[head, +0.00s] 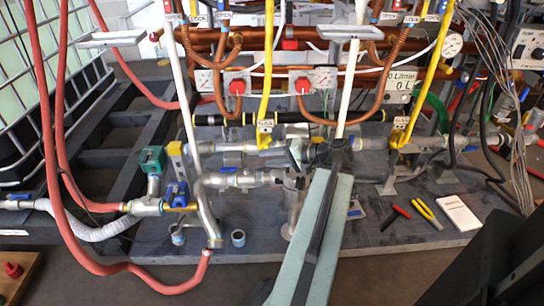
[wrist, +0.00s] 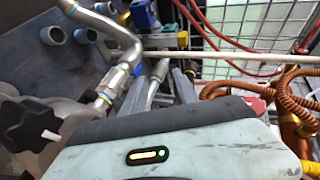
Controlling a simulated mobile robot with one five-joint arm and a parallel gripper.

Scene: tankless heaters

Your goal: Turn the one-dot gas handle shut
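Two yellow gas pipes run down in the head view, the left pipe (head: 267,60) and the right pipe (head: 432,75). Each has a small tag near its lower end, the left tag (head: 265,126) and the right tag (head: 400,122). Yellow fittings sit just below the tags. The dots are too small to read, so I cannot tell which handle is the one-dot one. My gripper (head: 338,146) is at the far end of my arm, between the two pipes in the picture.
Grey pipework and a filter housing (head: 293,184) stand beside my arm. A black knob (wrist: 28,124) is close in the wrist view. White pipes and copper coils crowd the back. Red pliers (head: 401,211), yellow pliers (head: 426,213) and a white booklet (head: 458,213) lie at right.

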